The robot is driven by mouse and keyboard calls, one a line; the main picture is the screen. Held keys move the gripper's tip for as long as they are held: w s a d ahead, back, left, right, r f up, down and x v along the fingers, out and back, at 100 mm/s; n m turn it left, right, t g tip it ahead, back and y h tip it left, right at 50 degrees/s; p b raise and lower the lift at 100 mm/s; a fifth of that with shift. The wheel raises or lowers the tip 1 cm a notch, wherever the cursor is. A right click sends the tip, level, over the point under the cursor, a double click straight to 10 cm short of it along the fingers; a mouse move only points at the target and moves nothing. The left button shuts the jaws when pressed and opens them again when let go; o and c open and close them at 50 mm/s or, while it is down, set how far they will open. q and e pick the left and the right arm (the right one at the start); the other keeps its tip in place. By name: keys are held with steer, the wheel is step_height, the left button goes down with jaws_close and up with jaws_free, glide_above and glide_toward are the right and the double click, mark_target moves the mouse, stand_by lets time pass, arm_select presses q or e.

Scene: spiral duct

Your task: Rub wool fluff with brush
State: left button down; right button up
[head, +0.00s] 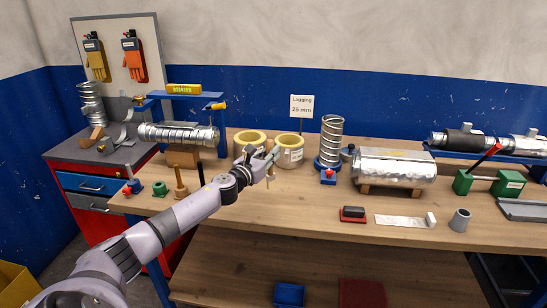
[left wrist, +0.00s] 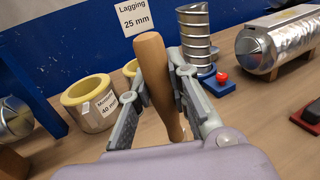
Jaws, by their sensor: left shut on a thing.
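My left gripper (head: 264,160) is above the middle of the bench, in front of the yellow pipe-wool rings. It is shut on a tan wooden handle (left wrist: 158,85), which stands nearly upright between the fingers in the left wrist view. I cannot tell whether a brush head is on it; its lower end is partly hidden by the gripper. A red and black block (head: 352,213) lies on the bench to the right; I cannot tell if it is a brush. I cannot make out any wool fluff. My right gripper is not in view.
Yellow wool rings (head: 289,152) stand behind the gripper, with a spiral duct (head: 331,140) on a blue base to their right. A foil-wrapped cylinder (head: 395,167) lies on wooden blocks. A foil strip (head: 398,221) and grey cup (head: 459,220) are at front right. The front middle is clear.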

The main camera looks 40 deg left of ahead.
arm_select(q)
steer(key=shift+r+p, duration=0.4)
steer(key=shift+r, duration=0.5)
steer(key=shift+d+r, duration=0.15)
steer(key=shift+d, duration=0.05)
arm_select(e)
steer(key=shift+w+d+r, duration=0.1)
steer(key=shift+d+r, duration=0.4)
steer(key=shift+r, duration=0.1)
arm_select(q)
steer(key=shift+a, duration=0.1)
steer(key=shift+a, duration=0.1)
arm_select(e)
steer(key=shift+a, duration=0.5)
